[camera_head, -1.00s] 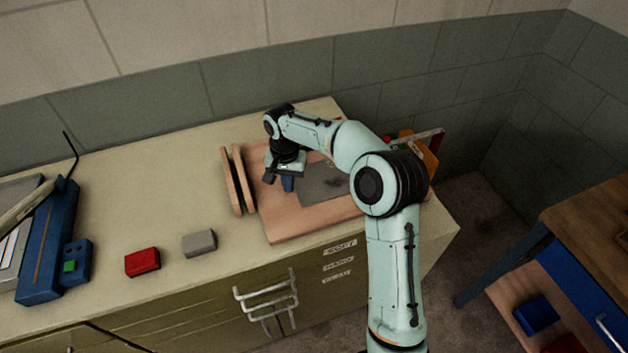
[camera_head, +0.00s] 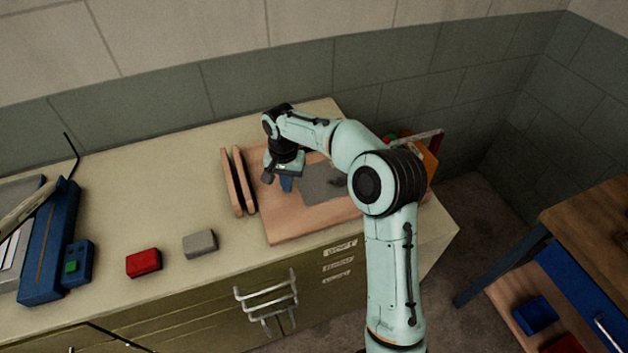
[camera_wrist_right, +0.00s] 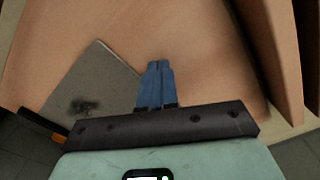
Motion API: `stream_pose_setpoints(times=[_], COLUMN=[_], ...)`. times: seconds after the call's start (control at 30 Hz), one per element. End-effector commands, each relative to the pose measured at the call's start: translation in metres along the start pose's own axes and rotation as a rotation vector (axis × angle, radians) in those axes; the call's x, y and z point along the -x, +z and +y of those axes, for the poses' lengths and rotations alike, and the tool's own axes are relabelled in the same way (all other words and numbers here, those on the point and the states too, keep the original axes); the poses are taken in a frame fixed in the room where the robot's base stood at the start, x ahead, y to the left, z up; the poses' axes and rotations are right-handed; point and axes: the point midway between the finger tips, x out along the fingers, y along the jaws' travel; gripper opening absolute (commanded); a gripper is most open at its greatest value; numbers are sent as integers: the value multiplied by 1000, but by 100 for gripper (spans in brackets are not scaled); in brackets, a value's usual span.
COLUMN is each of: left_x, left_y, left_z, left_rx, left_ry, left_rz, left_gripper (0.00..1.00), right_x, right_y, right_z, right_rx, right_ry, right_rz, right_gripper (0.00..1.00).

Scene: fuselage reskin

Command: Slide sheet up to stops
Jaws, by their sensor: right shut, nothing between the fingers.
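A thin grey sheet (camera_head: 325,182) with a dark smudge lies flat on a wooden board (camera_head: 283,222). The sheet also shows at the left of the right wrist view (camera_wrist_right: 92,92), with the smudge near its lower part. My right gripper (camera_head: 287,184) is over the board, just left of the sheet. Its blue fingers (camera_wrist_right: 155,82) are together and empty, beside the sheet's edge in the wrist view. I cannot tell whether the fingertips touch the board. My left gripper is not in view.
Two rounded wooden pieces (camera_head: 236,182) stand at the board's left side. A red block (camera_head: 143,262) and a grey block (camera_head: 200,243) lie on the bench further left, near a blue device (camera_head: 50,240). Colourful items (camera_head: 425,150) stand behind my arm.

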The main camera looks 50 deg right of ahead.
Motion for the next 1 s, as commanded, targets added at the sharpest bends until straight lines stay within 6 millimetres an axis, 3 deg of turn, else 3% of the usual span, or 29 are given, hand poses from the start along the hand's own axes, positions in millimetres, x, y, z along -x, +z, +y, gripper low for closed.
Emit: stream_pose_setpoints(times=[0.37,1.0], left_x=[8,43], left_y=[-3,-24], left_z=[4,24], left_rx=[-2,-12], left_ry=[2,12], left_rz=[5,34], left_gripper=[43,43], right_x=[9,61], right_y=[3,3], right_z=[-6,-7], right_rx=[-1,0], right_ry=[0,-2], right_rz=[1,2], right_gripper=[0,0])
